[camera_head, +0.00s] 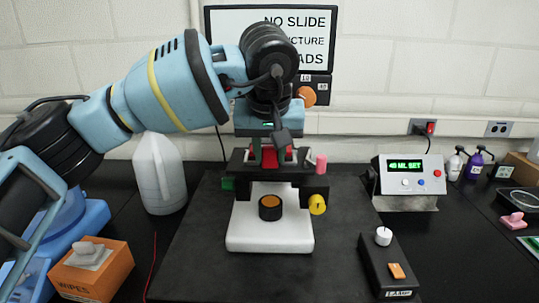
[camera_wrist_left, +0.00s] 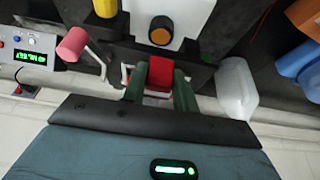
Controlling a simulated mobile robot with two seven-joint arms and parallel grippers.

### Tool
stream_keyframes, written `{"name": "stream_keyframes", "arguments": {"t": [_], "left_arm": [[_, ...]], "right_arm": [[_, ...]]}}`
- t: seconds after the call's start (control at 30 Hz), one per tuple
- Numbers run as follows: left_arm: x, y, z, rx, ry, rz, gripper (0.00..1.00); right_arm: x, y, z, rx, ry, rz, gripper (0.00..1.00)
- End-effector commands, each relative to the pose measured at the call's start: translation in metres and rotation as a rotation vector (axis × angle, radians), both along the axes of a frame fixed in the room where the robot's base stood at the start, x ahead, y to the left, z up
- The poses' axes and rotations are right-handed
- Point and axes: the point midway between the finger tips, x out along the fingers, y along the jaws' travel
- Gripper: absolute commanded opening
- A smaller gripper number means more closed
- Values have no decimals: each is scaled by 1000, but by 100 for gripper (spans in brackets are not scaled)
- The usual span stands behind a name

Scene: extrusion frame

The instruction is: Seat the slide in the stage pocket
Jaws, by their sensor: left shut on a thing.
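My left gripper (camera_head: 278,157) points down over the back of the black microscope stage (camera_head: 240,160). Its green fingers are shut on a red piece, apparently the slide (camera_head: 286,156). In the left wrist view the red slide (camera_wrist_left: 159,72) sits between the two fingers (camera_wrist_left: 160,84), with the stage (camera_wrist_left: 203,74) around their tips. The fingers and arm hide the pocket, and I cannot tell whether the slide touches the stage or is still above it. My right gripper is in neither view.
A pink-tipped lever (camera_head: 321,163) stands at the stage's right, with a yellow knob (camera_head: 317,204) below. A white base (camera_head: 270,235) carries a round lamp (camera_head: 270,207). A wipes box (camera_head: 92,268), white jug (camera_head: 158,172), display box (camera_head: 409,178) and black switch box (camera_head: 388,268) stand around it.

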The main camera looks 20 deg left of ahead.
Motion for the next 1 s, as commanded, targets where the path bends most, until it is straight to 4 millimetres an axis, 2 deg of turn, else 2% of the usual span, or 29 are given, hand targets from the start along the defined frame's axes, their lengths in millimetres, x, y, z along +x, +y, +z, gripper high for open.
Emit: {"name": "stream_keyframes", "arguments": {"t": [0.13, 0.5, 0.53, 0.67, 1.0], "left_arm": [[-2, 0, -9, 2, 0, -2, 3], [-2, -1, -14, 2, 2, -2, 3], [-2, -1, -14, 2, 2, -2, 31], [-2, -1, -14, 2, 2, -2, 48], [-2, -1, -11, 2, 0, -1, 50]], "right_arm": [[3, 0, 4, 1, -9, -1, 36], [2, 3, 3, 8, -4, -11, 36], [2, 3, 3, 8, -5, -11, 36], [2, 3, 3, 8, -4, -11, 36], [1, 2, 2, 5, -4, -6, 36]]}}
